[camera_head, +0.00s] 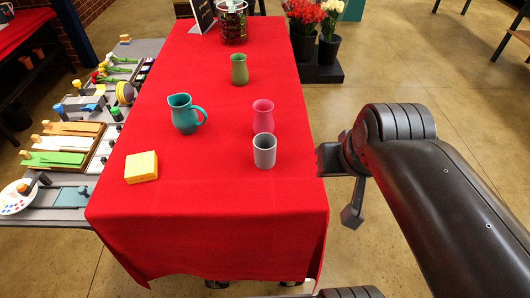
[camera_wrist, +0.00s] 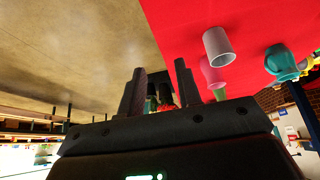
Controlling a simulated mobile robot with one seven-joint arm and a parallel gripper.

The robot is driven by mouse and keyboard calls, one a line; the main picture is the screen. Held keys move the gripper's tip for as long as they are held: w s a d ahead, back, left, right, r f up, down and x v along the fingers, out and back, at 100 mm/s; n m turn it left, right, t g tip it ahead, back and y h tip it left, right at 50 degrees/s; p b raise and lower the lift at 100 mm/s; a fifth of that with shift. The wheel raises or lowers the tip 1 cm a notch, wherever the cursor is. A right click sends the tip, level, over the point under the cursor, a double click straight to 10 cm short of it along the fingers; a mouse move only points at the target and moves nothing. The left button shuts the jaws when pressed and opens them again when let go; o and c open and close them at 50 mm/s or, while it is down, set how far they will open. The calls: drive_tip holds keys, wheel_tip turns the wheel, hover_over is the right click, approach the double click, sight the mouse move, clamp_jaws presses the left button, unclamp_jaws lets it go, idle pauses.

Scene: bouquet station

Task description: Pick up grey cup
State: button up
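The grey cup (camera_head: 264,151) stands upright near the right edge of the red-covered table (camera_head: 215,215), just in front of a pink vase (camera_head: 263,116). The cup also shows in the wrist view (camera_wrist: 218,46), where the picture is turned over. My gripper (camera_head: 352,205) is off the table's right edge, to the right of the cup and apart from it. In the wrist view its two fingers (camera_wrist: 160,88) stand apart with nothing held between them.
A teal pitcher (camera_head: 185,114), a green vase (camera_head: 239,70) and a yellow block (camera_head: 141,167) stand on the table. A dark-framed glass container (camera_head: 232,22) and a sign (camera_head: 203,14) are at the back. Flower pots (camera_head: 328,50) stand beyond the right edge. The table's front is clear.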

drive_tip(key=shift+o, duration=0.6)
drive_tip(key=o, duration=1)
drive_tip(key=shift+c, duration=0.2)
drive_tip(key=m+g, duration=0.1)
drive_tip(key=g, duration=0.5)
hover_over(263, 134)
drive_tip(key=s, duration=0.3)
wheel_tip(263, 134, down, 4)
wheel_tip(263, 134, down, 4)
drive_tip(key=shift+w+f, duration=0.1)
drive_tip(key=shift+w, duration=0.05)
drive_tip(key=shift+d+f, duration=0.2)
drive_tip(key=shift+f, duration=2.45)
